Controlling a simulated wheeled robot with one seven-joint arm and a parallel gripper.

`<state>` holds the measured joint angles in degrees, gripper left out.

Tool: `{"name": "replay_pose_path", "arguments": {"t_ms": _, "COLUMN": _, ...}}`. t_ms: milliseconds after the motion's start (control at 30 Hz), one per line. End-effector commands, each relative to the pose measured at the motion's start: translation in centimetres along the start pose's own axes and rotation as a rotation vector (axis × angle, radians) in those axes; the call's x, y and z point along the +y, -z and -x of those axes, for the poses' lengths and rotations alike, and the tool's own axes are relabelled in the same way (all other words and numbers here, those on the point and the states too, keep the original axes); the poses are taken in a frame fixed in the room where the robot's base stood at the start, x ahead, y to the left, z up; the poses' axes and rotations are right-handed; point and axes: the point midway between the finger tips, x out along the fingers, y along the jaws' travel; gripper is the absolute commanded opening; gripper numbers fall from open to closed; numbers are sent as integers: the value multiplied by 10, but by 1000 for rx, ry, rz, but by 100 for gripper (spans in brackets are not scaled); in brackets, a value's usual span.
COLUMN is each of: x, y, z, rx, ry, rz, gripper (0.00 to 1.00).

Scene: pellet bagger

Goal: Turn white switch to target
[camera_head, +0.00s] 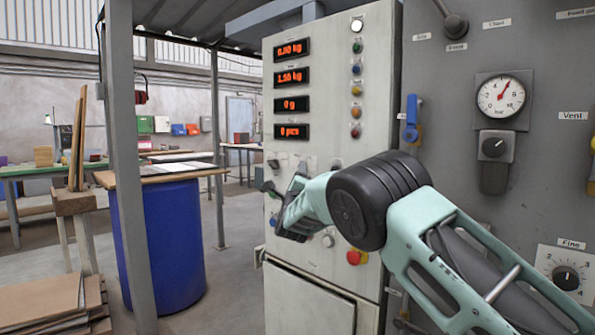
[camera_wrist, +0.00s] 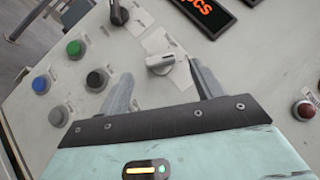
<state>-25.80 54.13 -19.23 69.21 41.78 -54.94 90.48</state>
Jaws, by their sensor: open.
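The white switch (camera_wrist: 160,63) is a rotary knob with a pointer grip on the pale control panel. In the wrist view it sits just beyond my gripper (camera_wrist: 163,85), roughly between the two fingertips. The fingers are spread apart with nothing between them, and I see no clear contact with the knob. In the head view my gripper (camera_head: 290,195) is at the panel's lower half, below the red displays. My arm hides part of the panel there. Labels around the knobs are too small to read.
A dark red button (camera_wrist: 303,110) is at right. A red stop button (camera_head: 354,257) is below my arm. A grey post (camera_head: 126,160) stands left of the panel.

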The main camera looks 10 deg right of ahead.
Motion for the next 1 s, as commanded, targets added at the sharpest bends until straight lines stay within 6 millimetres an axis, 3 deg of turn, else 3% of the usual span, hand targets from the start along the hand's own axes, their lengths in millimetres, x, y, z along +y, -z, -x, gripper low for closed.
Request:
{"name": "replay_pose_path", "arguments": {"t_ms": 100, "x": -1, "y": 0, "z": -19, "rx": -1, "ry": 2, "rz": 1, "gripper": 65}}
{"name": "replay_pose_path", "arguments": {"t_ms": 300, "x": 0, "y": 0, "z": -39, "rx": 1, "ry": 1, "rz": 1, "gripper": 65}}
{"name": "replay_pose_path", "arguments": {"t_ms": 767, "x": 0, "y": 0, "z": -47, "rx": 0, "ry": -1, "rz": 0, "gripper": 65}}
{"name": "replay_pose_path", "arguments": {"t_ms": 933, "x": 0, "y": 0, "z": -47, "rx": 0, "ry": -1, "rz": 0, "gripper": 21}}
{"name": "replay_pose_path", "arguments": {"t_ms": 1000, "x": 0, "y": 0, "z": -46, "rx": 0, "ry": -1, "rz": 0, "gripper": 21}}
